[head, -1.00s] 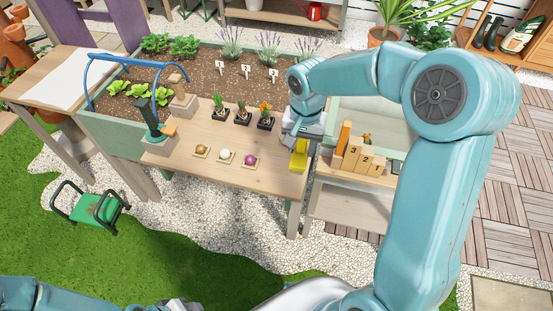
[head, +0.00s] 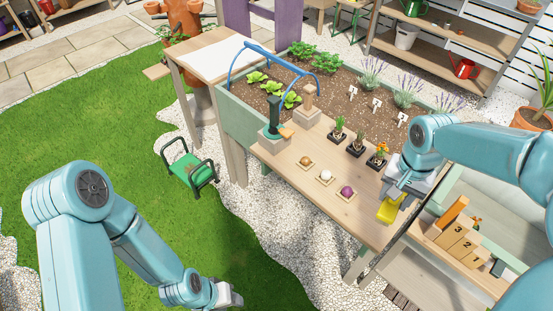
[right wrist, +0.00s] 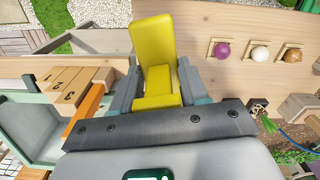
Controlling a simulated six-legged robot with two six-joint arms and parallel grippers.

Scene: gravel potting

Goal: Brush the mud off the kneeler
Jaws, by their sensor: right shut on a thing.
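The kneeler (head: 204,175) has a green pad in a dark green frame with raised side handles. It stands on the lawn's edge left of the bench, with a brownish patch on its pad. My right gripper (head: 395,193) is at the bench's right end, far from the kneeler, shut on a yellow tool (head: 389,211). In the right wrist view the yellow tool (right wrist: 153,45) sits between the fingers, its broad flat part pointing away. I cannot tell whether it is a brush. My left gripper (head: 230,296) is low at the bottom edge, nearer the kneeler; its jaws are unclear.
The wooden bench (head: 310,205) holds bulbs on small trays, potted plants and a dark green tool (head: 273,118) in a stand. A planter with a blue hoop (head: 232,75) is behind. Numbered wooden blocks (head: 458,243) stand at right. Open lawn (head: 90,110) lies left.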

